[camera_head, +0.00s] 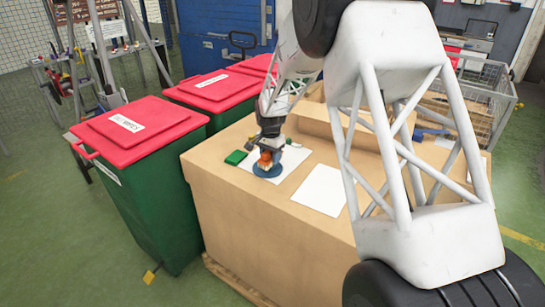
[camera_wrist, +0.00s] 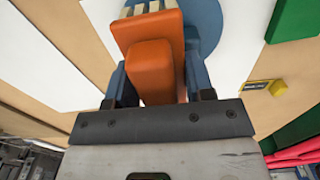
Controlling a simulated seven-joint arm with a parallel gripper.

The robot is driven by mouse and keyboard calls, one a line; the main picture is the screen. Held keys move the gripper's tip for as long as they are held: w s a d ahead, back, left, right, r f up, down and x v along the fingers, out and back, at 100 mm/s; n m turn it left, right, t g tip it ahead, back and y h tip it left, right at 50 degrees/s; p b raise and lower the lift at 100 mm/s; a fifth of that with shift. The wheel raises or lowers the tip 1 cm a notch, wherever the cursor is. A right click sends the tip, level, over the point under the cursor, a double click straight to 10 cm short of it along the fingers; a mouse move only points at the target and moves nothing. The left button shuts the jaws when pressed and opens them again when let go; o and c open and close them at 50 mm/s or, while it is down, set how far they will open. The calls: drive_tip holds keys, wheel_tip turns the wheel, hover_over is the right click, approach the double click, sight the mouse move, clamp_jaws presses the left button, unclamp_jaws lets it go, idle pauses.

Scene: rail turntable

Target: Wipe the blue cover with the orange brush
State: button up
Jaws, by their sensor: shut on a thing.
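The orange brush (camera_wrist: 150,62) is held between the two fingers of my gripper (camera_wrist: 154,90), which is shut on it. In the head view the orange brush (camera_head: 266,158) hangs below my gripper (camera_head: 268,146). The round blue cover (camera_head: 267,172) lies on a white sheet on the cardboard-coloured table, directly under the brush. In the wrist view the blue cover (camera_wrist: 208,28) shows behind the brush's pale bristles. The bristles overlap the cover in both views; I cannot tell whether they touch it.
A green block (camera_head: 236,157) lies left of the cover. A second white sheet (camera_head: 320,190) lies flat to the right. A raised cardboard box (camera_head: 345,128) stands behind. Green bins with red lids (camera_head: 140,130) stand left of the table. A small yellow thing (camera_wrist: 277,88) shows in the wrist view.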

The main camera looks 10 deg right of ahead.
drive_tip(key=shift+w+a+f, duration=0.1)
drive_tip(key=shift+w+a, duration=1.2)
drive_tip(key=shift+a, duration=0.1)
drive_tip(key=shift+s+d, duration=1.75)
drive_tip(key=shift+d, duration=0.1)
drive_tip(key=shift+w+a, duration=1.75)
drive_tip(key=shift+a, duration=0.05)
drive_tip(key=shift+s+d, duration=0.1)
drive_tip(key=shift+s, duration=0.05)
drive_tip(key=shift+s+d, duration=1.6)
drive_tip(key=shift+d, duration=0.1)
drive_tip(key=shift+w+a, duration=0.1)
drive_tip(key=shift+w, duration=0.05)
drive_tip(key=shift+w+a, duration=1.6)
drive_tip(key=shift+a, duration=0.1)
